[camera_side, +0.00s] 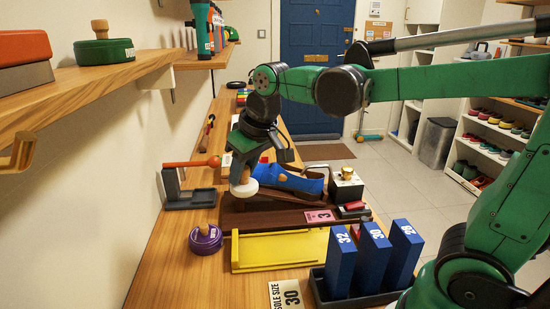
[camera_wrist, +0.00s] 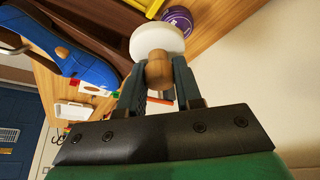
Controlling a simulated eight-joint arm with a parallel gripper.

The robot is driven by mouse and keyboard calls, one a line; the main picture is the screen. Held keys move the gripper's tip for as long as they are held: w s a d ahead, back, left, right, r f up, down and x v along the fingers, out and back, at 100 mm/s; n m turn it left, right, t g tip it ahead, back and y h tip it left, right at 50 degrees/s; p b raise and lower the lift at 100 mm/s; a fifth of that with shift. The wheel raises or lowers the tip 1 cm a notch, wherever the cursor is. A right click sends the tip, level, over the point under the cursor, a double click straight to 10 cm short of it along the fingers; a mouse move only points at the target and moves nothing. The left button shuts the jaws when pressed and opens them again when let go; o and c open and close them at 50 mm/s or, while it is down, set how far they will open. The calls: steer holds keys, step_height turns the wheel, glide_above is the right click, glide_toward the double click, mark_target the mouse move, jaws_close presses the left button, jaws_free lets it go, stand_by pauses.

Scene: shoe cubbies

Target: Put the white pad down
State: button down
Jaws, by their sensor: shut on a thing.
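The white pad (camera_side: 243,188) is a round disc with a wooden knob. My gripper (camera_side: 241,174) is shut on the knob, with the pad below the fingers. In the wrist view the white pad (camera_wrist: 157,41) shows beyond the fingertips, and the wooden knob sits between the two fingers (camera_wrist: 159,82). I cannot tell whether the pad touches the shoe or the stand.
A grey holder (camera_side: 190,198) with an orange-tipped rod stands left of the pad. A purple round pad (camera_side: 205,240) lies on the bench in front of it. A yellow tray (camera_side: 280,250) and a rack of blue blocks (camera_side: 372,262) stand nearer. Bare wood (camera_side: 170,270) shows at left front.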

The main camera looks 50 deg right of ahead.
steer(key=w+a+r, duration=0.3)
steer(key=a, duration=0.7)
steer(key=f, duration=1.4)
steer(key=shift+d+f, duration=0.15)
steer(key=shift+d, duration=0.05)
steer(key=shift+f, duration=2.3)
steer(key=shift+f, duration=0.15)
steer(key=c, duration=0.6)
jaws_free()
